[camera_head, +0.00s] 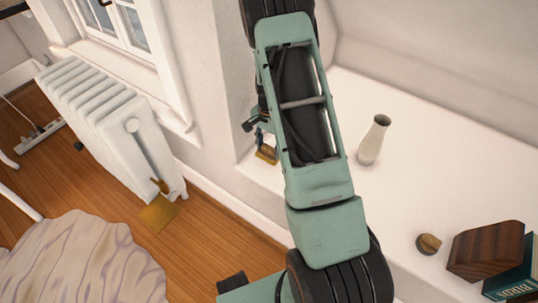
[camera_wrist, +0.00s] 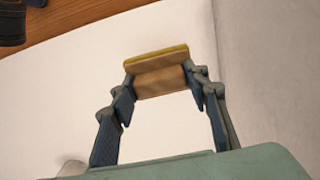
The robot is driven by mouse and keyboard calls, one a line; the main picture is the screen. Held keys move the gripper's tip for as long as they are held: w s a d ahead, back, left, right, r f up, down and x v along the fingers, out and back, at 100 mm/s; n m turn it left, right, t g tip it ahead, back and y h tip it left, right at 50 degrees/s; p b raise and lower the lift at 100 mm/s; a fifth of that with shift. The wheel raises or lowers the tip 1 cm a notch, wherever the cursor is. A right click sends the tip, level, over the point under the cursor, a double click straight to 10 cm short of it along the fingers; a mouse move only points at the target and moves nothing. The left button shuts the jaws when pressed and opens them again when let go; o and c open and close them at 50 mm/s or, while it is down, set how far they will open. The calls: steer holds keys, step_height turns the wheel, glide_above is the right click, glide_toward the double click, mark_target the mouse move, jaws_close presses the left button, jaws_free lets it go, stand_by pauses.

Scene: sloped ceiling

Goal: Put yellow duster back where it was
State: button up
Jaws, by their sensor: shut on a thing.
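The yellow duster is a small block with a tan-brown face and a yellow edge. In the wrist view the duster (camera_wrist: 162,76) sits crosswise between the fingertips of my gripper (camera_wrist: 160,82), which is shut on it. In the head view the duster (camera_head: 266,154) shows small below my gripper (camera_head: 265,144), left of my arm, at the left end of the white ledge (camera_head: 325,235). The arm hides part of the gripper there. I cannot tell whether the duster touches the ledge.
On the ledge stand a pale vase (camera_head: 374,142), a small round brown object (camera_head: 428,243), a dark wooden block (camera_head: 485,250) and a teal book (camera_head: 515,281). A white radiator (camera_head: 105,115) and a gold dustpan-like object (camera_head: 158,214) are left.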

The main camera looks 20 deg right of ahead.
mark_target(269, 154)
steer(key=shift+w+f+b, duration=0.15)
steer(key=shift+f+b, duration=0.2)
steer(key=shift+f, duration=1.4)
steer(key=shift+f, duration=0.2)
steer(key=o, duration=1.1)
steer(key=shift+r, duration=0.15)
step_height(269, 154, up, 12)
steer(key=p, duration=0.3)
steer(key=shift+r, duration=0.1)
